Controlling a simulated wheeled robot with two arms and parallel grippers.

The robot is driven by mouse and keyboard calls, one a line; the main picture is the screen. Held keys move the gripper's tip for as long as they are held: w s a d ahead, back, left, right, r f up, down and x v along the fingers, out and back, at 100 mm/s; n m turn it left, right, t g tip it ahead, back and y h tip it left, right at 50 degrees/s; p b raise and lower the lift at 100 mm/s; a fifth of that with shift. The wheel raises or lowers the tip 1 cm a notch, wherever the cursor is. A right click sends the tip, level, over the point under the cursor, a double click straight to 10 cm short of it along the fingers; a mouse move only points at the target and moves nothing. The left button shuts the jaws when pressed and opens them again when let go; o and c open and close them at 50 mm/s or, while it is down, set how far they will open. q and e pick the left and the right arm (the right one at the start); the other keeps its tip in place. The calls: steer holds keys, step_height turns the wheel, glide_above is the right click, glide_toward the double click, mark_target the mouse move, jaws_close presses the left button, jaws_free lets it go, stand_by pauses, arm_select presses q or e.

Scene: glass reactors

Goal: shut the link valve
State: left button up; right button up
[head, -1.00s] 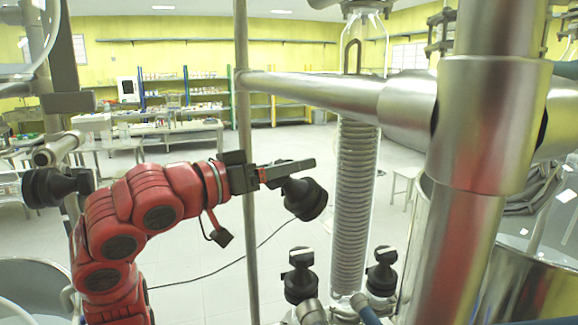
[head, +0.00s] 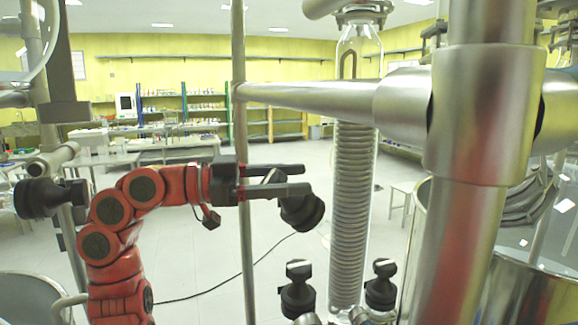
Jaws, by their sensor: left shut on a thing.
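My left gripper (head: 300,180), on the red arm from the left, has two dark fingers, one above the other. It is shut on the pale handle (head: 272,177) of a black-knobbed valve, which I take as the link valve. The valve's round black knob (head: 303,212) hangs just below and right of the fingertips, tilted. The fingers hide part of the handle. My right gripper is not in view.
A thin upright pole (head: 240,120) stands by the gripper. A thick steel crossbar (head: 310,97) and column (head: 480,110) fill the right. A glass coil condenser (head: 352,215) stands right of the valve. Two black valves (head: 298,292) (head: 381,287) sit below; another black knob (head: 40,198) is far left.

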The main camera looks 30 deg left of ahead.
arm_select(q)
steer(key=m+g+p, duration=0.1)
steer(key=m, duration=0.1)
steer(key=m+g+h+p, duration=0.1)
steer(key=m+g+p, duration=0.1)
steer(key=shift+s+d+r, duration=0.15)
steer(key=shift+s+r, duration=0.05)
steer(key=shift+s+f+m+g+p, duration=0.15)
steer(key=shift+m+g+p, duration=0.25)
steer(key=shift+m, duration=0.2)
steer(key=shift+s+f+m+g+p, duration=0.15)
steer(key=shift+m+g+p, duration=0.1)
steer(key=shift+m+g, duration=0.3)
steer(key=o, duration=1.4)
